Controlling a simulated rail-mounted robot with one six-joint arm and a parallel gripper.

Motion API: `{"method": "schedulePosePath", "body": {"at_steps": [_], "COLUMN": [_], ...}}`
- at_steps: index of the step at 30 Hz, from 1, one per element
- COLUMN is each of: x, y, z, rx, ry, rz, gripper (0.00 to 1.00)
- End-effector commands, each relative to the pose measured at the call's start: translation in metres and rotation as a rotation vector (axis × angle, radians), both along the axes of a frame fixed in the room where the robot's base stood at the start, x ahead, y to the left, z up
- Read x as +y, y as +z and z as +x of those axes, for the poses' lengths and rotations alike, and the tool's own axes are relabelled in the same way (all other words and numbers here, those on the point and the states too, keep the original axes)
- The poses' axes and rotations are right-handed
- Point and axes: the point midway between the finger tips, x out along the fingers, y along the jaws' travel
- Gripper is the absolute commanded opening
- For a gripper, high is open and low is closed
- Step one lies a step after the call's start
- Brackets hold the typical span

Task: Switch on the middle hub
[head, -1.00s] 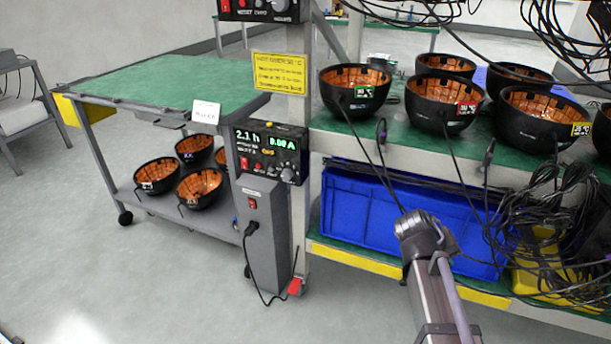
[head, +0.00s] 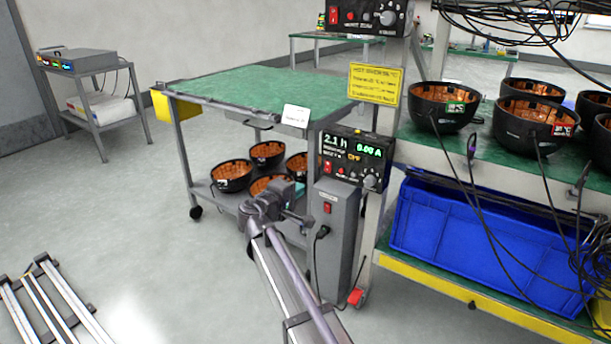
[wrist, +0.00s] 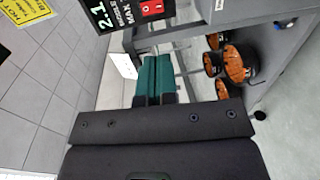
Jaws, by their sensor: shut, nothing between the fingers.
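A black panel unit (head: 352,158) with lit displays reading 2.1 h and 0.00 A is fixed to the rack post. It has a red switch (head: 328,168) at lower left and a knob. A similar panel (head: 368,18) is above it, and a grey upright box (head: 338,235) with its own red switch (head: 327,208) is below. No label legibly names the middle hub. My gripper (head: 298,190) is in front of the cart, left of the grey box. In the wrist view its teal fingers (wrist: 152,75) are together and empty; the panel's red switch (wrist: 152,9) shows beyond, near the top edge.
A green-topped cart (head: 250,90) at left has copper-lined bowls (head: 231,175) on its lower shelf. More bowls (head: 444,106) stand on the rack shelf above a blue crate (head: 470,240). Black cables hang at right. A cable runs from the grey box. The left floor is mostly open.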

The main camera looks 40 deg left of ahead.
Motion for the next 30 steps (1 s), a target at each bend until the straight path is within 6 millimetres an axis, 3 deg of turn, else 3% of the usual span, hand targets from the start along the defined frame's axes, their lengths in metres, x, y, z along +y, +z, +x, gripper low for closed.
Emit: {"method": "schedulePosePath", "body": {"at_steps": [5, 10, 24, 30], "x": [0.000, 0.002, 0.017, 0.020], "y": [0.000, -0.003, -0.015, -0.018], "z": [0.001, 0.015, 0.112, 0.135], "rx": [0.001, 0.002, 0.002, 0.002], "ry": [-0.001, -0.003, -0.004, -0.003], "rz": [0.001, 0.001, 0.001, 0.001], "gripper": [0.00, 0.00, 0.00, 0.00]}}
